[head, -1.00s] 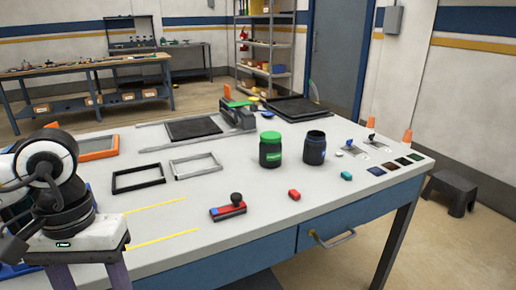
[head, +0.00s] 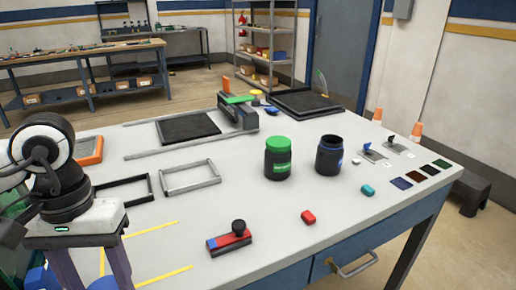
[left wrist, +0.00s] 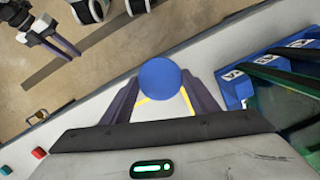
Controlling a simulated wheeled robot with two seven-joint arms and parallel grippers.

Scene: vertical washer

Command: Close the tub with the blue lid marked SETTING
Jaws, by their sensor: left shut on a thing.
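The open dark tub (head: 329,157) stands upright on the table in the head view, with a blue label on its side. The round blue lid (left wrist: 160,78) is between the fingers of my left gripper (left wrist: 160,88) in the left wrist view. My left gripper (head: 98,272) is shut on it at the table's left side, well away from the tub. The lid's edge also shows low in the head view (head: 103,284). Its marking is not readable. My right gripper (left wrist: 62,46) seems to show at the upper left of the left wrist view, too small to read its jaws.
A similar tub with a green lid (head: 278,158) stands just left of the open one. A red stamp-like tool (head: 229,242), a red block (head: 308,217) and a teal block (head: 368,190) lie in front. Frames (head: 190,177) lie at the left. Blue labelled holders (left wrist: 262,72) sit beside the left gripper.

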